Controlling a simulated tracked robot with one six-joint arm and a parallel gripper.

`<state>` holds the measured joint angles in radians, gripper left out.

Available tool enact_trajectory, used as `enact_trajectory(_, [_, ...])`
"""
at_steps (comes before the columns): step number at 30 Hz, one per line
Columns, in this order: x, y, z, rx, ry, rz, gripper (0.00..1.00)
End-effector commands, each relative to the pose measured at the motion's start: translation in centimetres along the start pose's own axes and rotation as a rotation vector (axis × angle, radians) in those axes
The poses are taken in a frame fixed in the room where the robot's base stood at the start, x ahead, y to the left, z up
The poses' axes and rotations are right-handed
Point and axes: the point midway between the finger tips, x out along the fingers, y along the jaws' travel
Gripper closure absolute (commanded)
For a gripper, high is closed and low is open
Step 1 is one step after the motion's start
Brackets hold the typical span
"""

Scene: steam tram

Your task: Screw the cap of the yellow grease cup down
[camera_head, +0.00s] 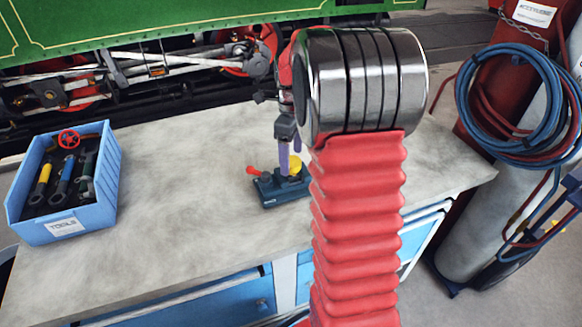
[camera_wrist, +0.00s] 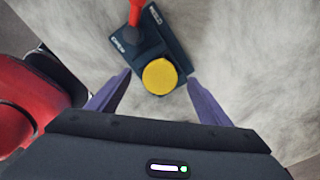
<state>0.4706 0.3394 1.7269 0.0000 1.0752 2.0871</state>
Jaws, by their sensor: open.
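The yellow grease cup (camera_head: 295,165) stands on a dark teal base block (camera_head: 270,193) on the bench. In the wrist view its round yellow cap (camera_wrist: 160,76) is seen from above. A red lever (camera_head: 254,171) sits on the same block, and it also shows in the wrist view (camera_wrist: 135,14). My gripper (camera_wrist: 158,88) is open, its two purple fingers apart on the left and right of the cap. No contact with the cap shows. In the head view my gripper (camera_head: 290,160) hangs just above the block, partly hidden by my arm.
A blue tool box (camera_head: 90,215) with several tools and a red wheel stands at the bench's left. Between it and the block, the grey benchtop (camera_head: 185,200) is clear. Hoses and a gas cylinder (camera_head: 480,220) stand off the bench's right end. The green tram is behind.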

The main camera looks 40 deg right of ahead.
Motion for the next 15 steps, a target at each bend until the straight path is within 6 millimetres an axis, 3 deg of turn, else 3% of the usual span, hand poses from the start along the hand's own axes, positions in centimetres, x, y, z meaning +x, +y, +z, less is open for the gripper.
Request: enact_trajectory(15, [-2.6, 0.0, 0.0, 0.0, -0.001, -0.001, 0.28])
